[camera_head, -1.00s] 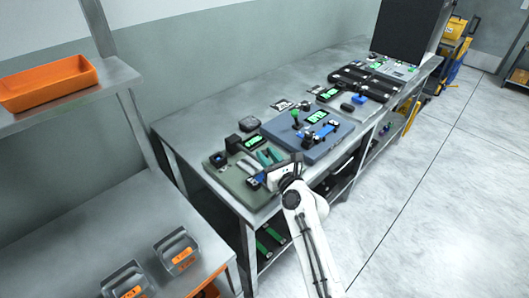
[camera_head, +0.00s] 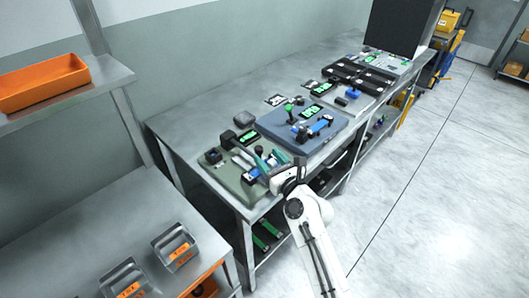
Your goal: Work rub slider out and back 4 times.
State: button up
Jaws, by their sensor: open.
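My gripper (camera_head: 272,169) is at the end of my white arm, low over the front right corner of a green-grey board (camera_head: 232,178) on the metal bench. Its jaws are open, with teal-green pieces in front of it. A blue piece (camera_head: 250,175) sits on the board just left of my gripper. I cannot tell which part is the rub slider; it is too small or partly hidden by my gripper. The board also carries a dark block with a green-lit display (camera_head: 248,136).
A blue-grey board (camera_head: 335,136) with a blue device and green knob is right behind my gripper. Farther along are black units (camera_head: 345,70) and a dark panel (camera_head: 396,24). Grey caddies (camera_head: 174,249) and an orange tray (camera_head: 45,84) are at left.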

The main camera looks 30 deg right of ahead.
jog(key=s+p, duration=0.1)
jog(key=s, duration=0.6)
jog(key=shift+s+d+p, duration=0.15)
jog(key=shift+s+p, duration=0.15)
